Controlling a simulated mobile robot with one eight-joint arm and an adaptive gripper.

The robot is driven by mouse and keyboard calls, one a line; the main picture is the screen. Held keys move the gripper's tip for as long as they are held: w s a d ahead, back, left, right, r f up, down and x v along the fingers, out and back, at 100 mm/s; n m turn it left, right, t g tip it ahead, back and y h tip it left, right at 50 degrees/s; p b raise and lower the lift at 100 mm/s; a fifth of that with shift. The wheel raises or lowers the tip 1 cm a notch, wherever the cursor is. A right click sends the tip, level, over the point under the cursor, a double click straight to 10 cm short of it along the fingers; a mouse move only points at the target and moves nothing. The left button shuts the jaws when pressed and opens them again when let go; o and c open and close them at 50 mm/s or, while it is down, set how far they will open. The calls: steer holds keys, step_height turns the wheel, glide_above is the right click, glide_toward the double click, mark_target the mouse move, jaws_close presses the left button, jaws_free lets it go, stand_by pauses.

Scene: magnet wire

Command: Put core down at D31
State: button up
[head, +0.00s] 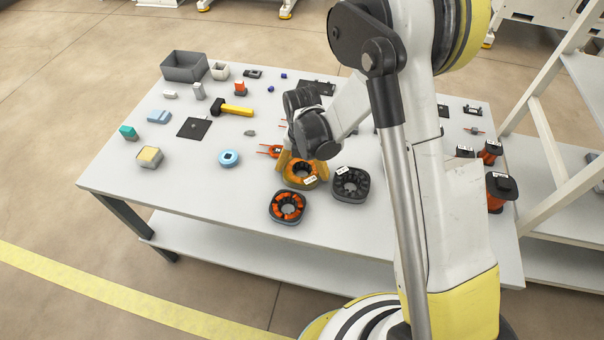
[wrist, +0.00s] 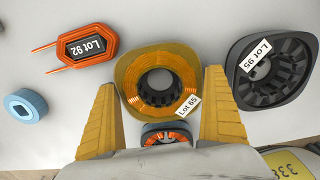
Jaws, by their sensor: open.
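The ring-shaped core with amber windings and a "Lot 65" tag (head: 300,183) lies on the white table, also in the wrist view (wrist: 133,72). My gripper (head: 303,164) is open, its two yellow fingers (wrist: 160,80) on either side of that core. I cannot tell whether the fingers touch it. A dark core with a "Lot 95" tag (head: 337,193) lies to its right, also in the wrist view (wrist: 250,92). A dark core with orange windings (head: 276,207) lies nearer the front edge; the hand partly hides it in the wrist view (wrist: 165,128). No D31 marking is readable.
An orange "Lot 92" coil (wrist: 65,48) and a blue ring (head: 228,158) lie left of the gripper. The table's (head: 190,185) front left is clear. My arm hides part of the right side.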

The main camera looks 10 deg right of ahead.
steer(key=c, duration=1.1)
steer(key=shift+r, duration=0.1)
steer(key=shift+c, duration=0.2)
steer(key=shift+r+p, duration=0.45)
steer(key=shift+r, duration=0.2)
step_height(320, 180, up, 3)
steer(key=shift+r+p, duration=0.15)
steer(key=shift+p, duration=0.7)
steer(key=s+d+r+p, duration=0.3)
steer(key=s+d+r, duration=0.3)
steer(key=s, duration=0.4)
steer(key=shift+r+p, duration=0.2)
steer(key=shift+p, duration=0.1)
